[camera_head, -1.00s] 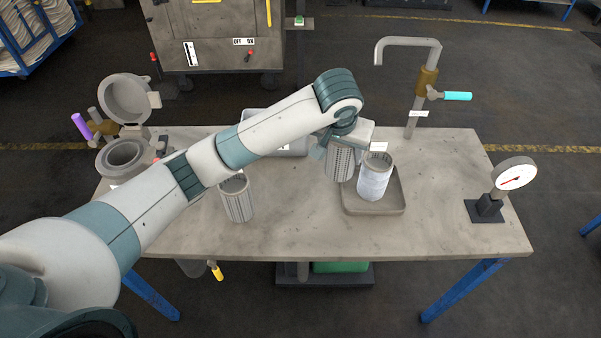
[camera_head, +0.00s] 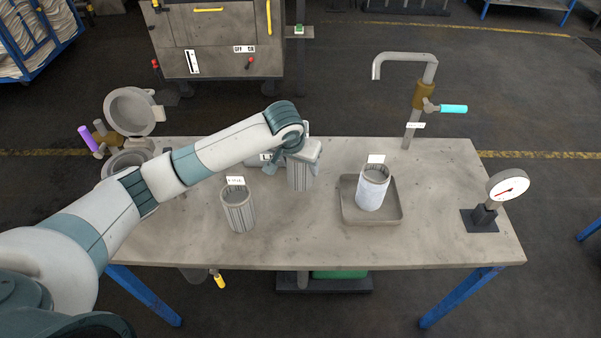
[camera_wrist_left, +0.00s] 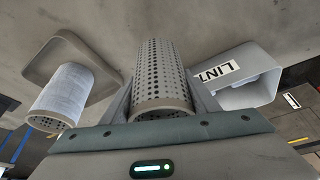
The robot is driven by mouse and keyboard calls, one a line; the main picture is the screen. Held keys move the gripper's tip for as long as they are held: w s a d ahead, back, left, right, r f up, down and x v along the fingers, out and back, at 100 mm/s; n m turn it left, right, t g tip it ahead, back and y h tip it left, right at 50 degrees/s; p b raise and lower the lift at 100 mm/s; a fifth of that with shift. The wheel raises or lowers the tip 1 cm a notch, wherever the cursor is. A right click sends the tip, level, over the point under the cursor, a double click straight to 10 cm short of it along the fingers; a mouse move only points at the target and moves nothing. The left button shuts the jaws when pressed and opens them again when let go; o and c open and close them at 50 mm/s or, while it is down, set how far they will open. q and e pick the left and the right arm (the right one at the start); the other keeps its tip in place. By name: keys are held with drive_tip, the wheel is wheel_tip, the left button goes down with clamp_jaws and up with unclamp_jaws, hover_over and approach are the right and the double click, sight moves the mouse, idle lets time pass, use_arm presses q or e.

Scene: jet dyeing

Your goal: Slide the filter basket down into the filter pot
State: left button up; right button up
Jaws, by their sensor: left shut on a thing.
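My left gripper (camera_head: 303,150) is shut on a grey perforated filter basket (camera_head: 300,178) and holds it upright above the middle of the table. In the left wrist view the basket (camera_wrist_left: 155,75) sits between the two fingers (camera_wrist_left: 163,98), its round holes and rim showing. The filter pot (camera_head: 122,160) stands at the table's left end, well left of the gripper. Its round lid (camera_head: 130,110) is swung open, and my left arm is close in front of the pot and hides part of it. My right gripper is not in view.
A slotted, labelled basket (camera_head: 238,212) stands left of the held one. A white-wrapped basket (camera_head: 373,190) stands in a grey tray (camera_head: 396,213) to the right. A bin marked LINT (camera_wrist_left: 248,92) lies behind the held basket. A tap (camera_head: 425,95) and gauge (camera_head: 506,186) stand at right.

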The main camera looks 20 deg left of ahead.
sight(301, 174)
use_arm(q)
wheel_tip(301, 174, down, 3)
drive_tip(key=shift+f+p, duration=0.2)
drive_tip(key=shift+p, duration=0.55)
drive_tip(key=shift+f, duration=0.25)
drive_tip(key=o, duration=1.2)
drive_tip(key=shift+f, duration=0.15)
drive_tip(key=shift+c, duration=0.2)
